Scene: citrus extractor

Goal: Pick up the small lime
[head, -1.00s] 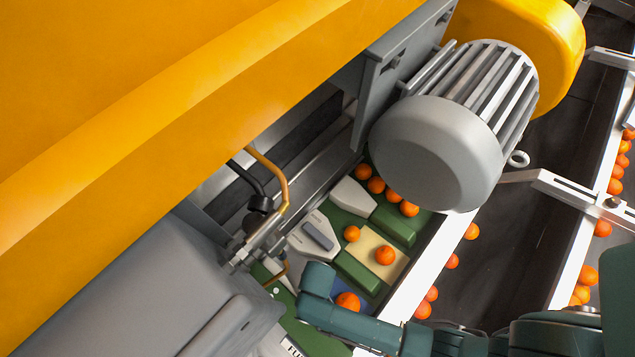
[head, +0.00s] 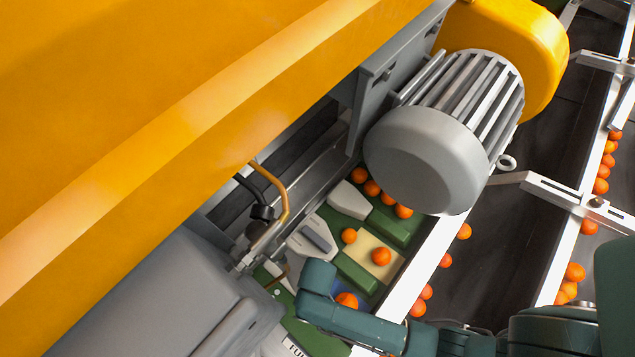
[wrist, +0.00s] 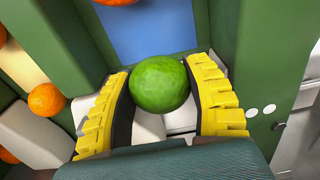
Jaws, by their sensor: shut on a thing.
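The small lime (wrist: 160,85) is a round green fruit in the middle of the wrist view. My gripper (wrist: 160,92) has yellow ribbed fingers, one on each side of the lime, and is shut on it. Below and behind the lime are pale blocks and a blue panel (wrist: 150,30) between green walls. The lime and the fingers do not show in the head view, where my arm and the machine parts hide that spot.
Several oranges (head: 381,256) lie in the green feed section (head: 356,272). A large grey motor (head: 425,158) hangs above it. A yellow housing (head: 150,120) fills the upper left. A dark conveyor (head: 480,260) with white rails and more oranges runs along the right.

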